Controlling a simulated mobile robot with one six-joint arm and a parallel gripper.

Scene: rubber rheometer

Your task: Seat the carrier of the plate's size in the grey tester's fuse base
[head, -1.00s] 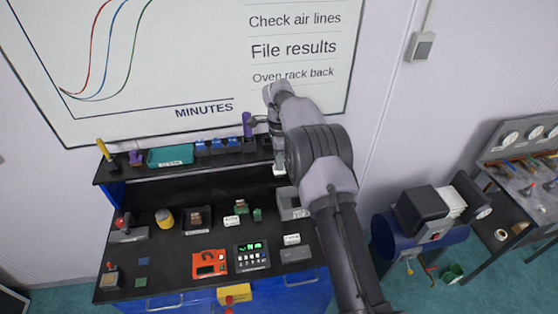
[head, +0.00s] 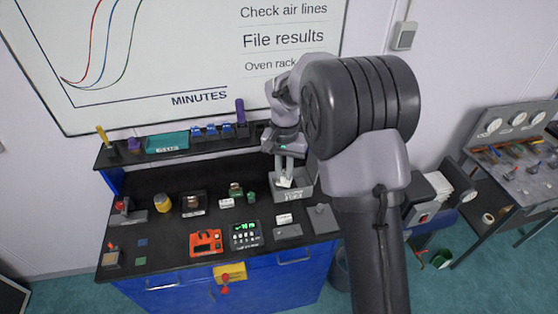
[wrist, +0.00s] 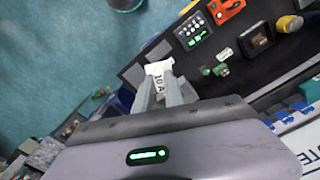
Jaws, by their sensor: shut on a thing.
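My gripper (head: 286,180) is shut on a small white fuse carrier. The carrier (wrist: 159,72) reads "10 A" in the wrist view and sticks out past the fingertips (wrist: 160,90). In the head view the carrier (head: 285,183) is at the opening of a grey open box (head: 304,191) with a label on its front. I cannot tell whether it touches the box. A dark keypad unit with a green display (head: 244,235) stands at the front middle of the bench. A low grey block (head: 287,232) is right of it. I cannot make out the fuse base or the plate's writing.
An orange meter (head: 205,242) stands left of the keypad unit. Small green parts (head: 250,196), a dark tray (head: 193,204) and a yellow jar (head: 162,203) are farther back. The raised shelf (head: 219,142) behind carries a teal tray (head: 166,142) and blue items.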

